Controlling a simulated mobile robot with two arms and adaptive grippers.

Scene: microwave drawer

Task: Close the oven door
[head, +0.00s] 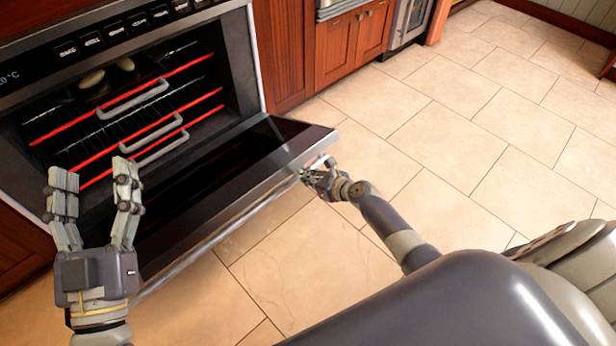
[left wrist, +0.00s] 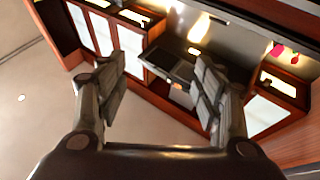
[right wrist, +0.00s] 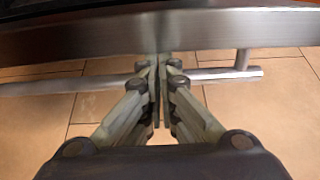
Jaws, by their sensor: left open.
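The oven door (head: 273,150) hangs open at the front of the oven, folded down and outward, with dark glass and a metal edge. Its bar handle (right wrist: 222,73) runs along the outer side below the metal edge (right wrist: 60,43). My right gripper (head: 318,172) is at the door's right outer corner. In the right wrist view its fingers (right wrist: 158,62) are together, in front of the handle and by the door edge; contact is unclear. My left gripper (head: 94,185) is open and empty, fingers up, in front of the oven's left side, overlapping the door's left part in view.
The oven cavity (head: 215,75) holds racks with grey handles (head: 133,100), glowing red bars and pale round items (head: 92,78). Wooden cabinets (head: 340,50) stand right of the oven. The tiled floor (head: 460,130) to the right is clear.

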